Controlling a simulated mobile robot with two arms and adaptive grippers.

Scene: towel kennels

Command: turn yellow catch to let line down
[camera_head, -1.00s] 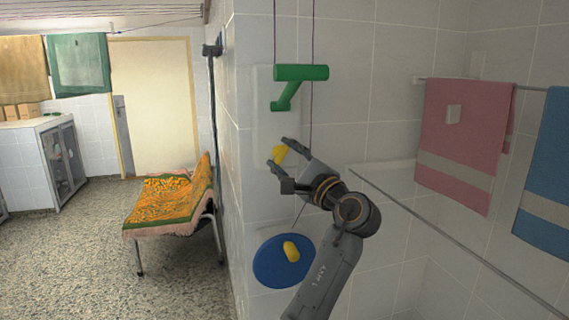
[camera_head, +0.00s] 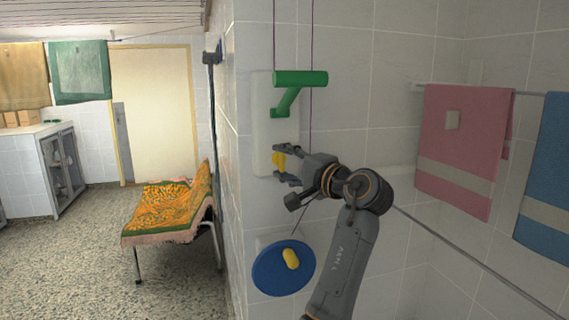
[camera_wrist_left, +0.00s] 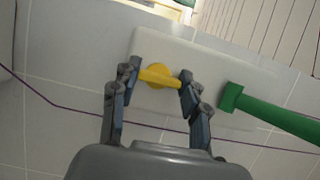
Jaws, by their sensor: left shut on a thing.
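The yellow catch (camera_head: 278,161) sits on a white plate (camera_head: 262,120) on the tiled wall. My left gripper (camera_head: 282,164) reaches it from the right, with its fingers on either side. In the left wrist view the catch (camera_wrist_left: 158,76) lies between the two fingertips (camera_wrist_left: 160,82), and the gripper is shut on it. Above it on the plate is a green handle (camera_head: 300,78), which also shows in the left wrist view (camera_wrist_left: 265,112). Thin purple lines run down the wall past the plate. My right gripper is not in view.
A blue disc (camera_head: 270,272) with a yellow knob (camera_head: 291,258) is on the wall below. A pink towel (camera_head: 462,140) and a blue towel (camera_head: 546,180) hang at the right. A chair with an orange cover (camera_head: 165,210) stands left of the wall corner.

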